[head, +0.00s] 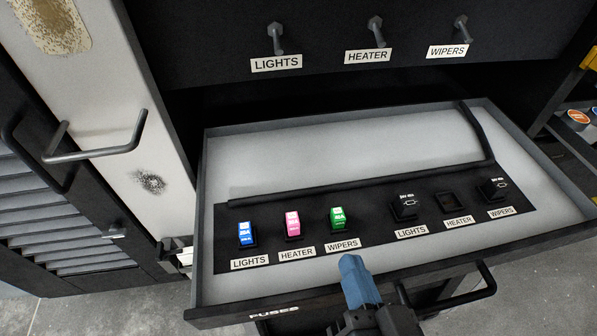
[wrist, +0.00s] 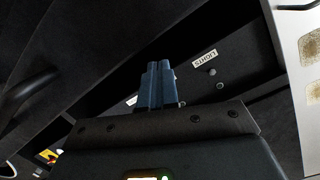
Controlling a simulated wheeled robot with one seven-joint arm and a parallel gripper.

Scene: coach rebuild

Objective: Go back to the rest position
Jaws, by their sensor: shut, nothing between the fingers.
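My gripper (head: 352,268) shows at the bottom middle of the head view, with blue fingers shut together and nothing between them. It is at the front of the open fuse drawer (head: 590,205), below the fuse labels. In the wrist view the gripper (wrist: 160,68) points toward a dark panel with a LIGHTS label (wrist: 205,58). My arm hides part of the drawer's front edge.
The drawer holds a blue fuse (head: 246,235), a pink fuse (head: 292,223), a green fuse (head: 338,218), two black relays (head: 404,207) (head: 490,191) and an empty HEATER socket (head: 451,202). Switches (head: 276,40) are above. A handle (head: 95,152) juts out left.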

